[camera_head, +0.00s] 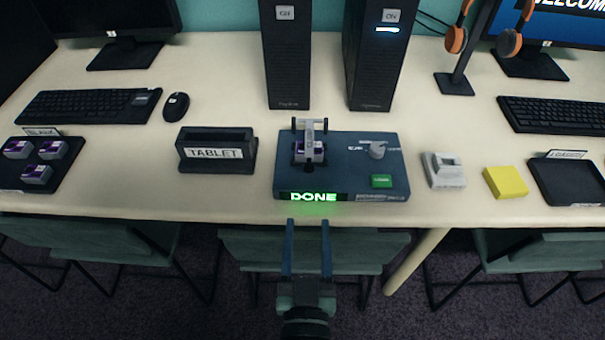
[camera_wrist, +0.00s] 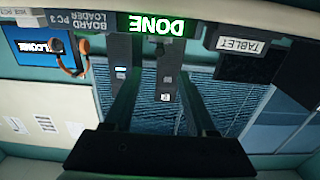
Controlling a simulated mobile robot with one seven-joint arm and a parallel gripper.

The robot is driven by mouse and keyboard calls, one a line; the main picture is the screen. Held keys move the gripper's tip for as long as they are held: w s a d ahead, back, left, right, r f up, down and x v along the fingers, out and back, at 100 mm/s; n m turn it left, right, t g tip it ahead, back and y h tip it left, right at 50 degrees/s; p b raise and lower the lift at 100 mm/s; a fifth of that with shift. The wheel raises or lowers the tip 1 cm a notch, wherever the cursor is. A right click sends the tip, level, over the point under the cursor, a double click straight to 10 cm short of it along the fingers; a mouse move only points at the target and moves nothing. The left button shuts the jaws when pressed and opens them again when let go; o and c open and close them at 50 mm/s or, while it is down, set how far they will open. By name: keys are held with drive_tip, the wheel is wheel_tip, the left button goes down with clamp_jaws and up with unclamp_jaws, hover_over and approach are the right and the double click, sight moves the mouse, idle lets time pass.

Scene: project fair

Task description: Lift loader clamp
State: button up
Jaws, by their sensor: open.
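The board loader (camera_head: 345,148) is a dark blue box on the desk, in the middle of the head view. Its grey clamp (camera_head: 309,128) stands at the left of its top, over a purple and grey board (camera_head: 300,150), and seems to be down on it. The front display (camera_head: 313,197) glows green with DONE; it also shows upside down in the wrist view (camera_wrist: 157,25). My gripper (camera_head: 308,224) is open and empty, in front of the desk's near edge and apart from the loader.
On the loader are a grey knob (camera_head: 377,149) and a green button (camera_head: 381,181). A tablet holder (camera_head: 217,153) stands left. A grey device (camera_head: 443,170), a yellow pad (camera_head: 505,182) and a LOADED tray (camera_head: 570,178) lie right. A BLANK tray (camera_head: 70,150) holds boards. Chairs (camera_head: 240,240) stand under the front edge.

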sight(309, 171)
drive_tip(key=w+b, duration=0.1)
drive_tip(key=w, duration=1.1)
drive_tip(key=shift+r, duration=0.1)
clamp_jaws()
idle(1.1)
